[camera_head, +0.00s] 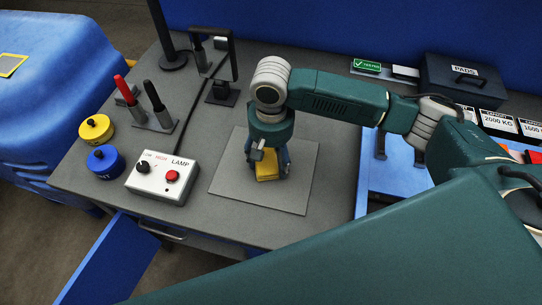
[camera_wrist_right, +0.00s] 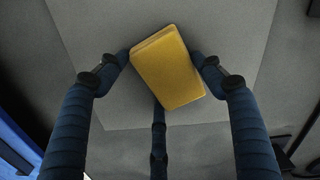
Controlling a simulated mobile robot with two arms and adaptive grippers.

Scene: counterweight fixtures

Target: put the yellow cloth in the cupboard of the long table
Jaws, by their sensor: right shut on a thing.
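The yellow cloth (camera_head: 266,170) is a folded, block-like bundle at the grey mat on the long table (camera_head: 228,232). My right gripper (camera_head: 268,174) points down over the mat and is shut on the cloth. In the right wrist view the cloth (camera_wrist_right: 168,68) sits tilted between the dark fingertips (camera_wrist_right: 166,62), over the mat. I cannot tell whether it touches the mat. A blue door (camera_head: 110,262) stands swung open at the table's front left; the cupboard's inside is hidden. My left gripper is not in view.
A white lamp control box (camera_head: 163,178) stands left of the mat (camera_head: 255,200). Yellow (camera_head: 96,129) and blue (camera_head: 105,162) round weights stand near the left edge, with red and black handled tools behind. A dark pads box (camera_head: 462,80) is at back right.

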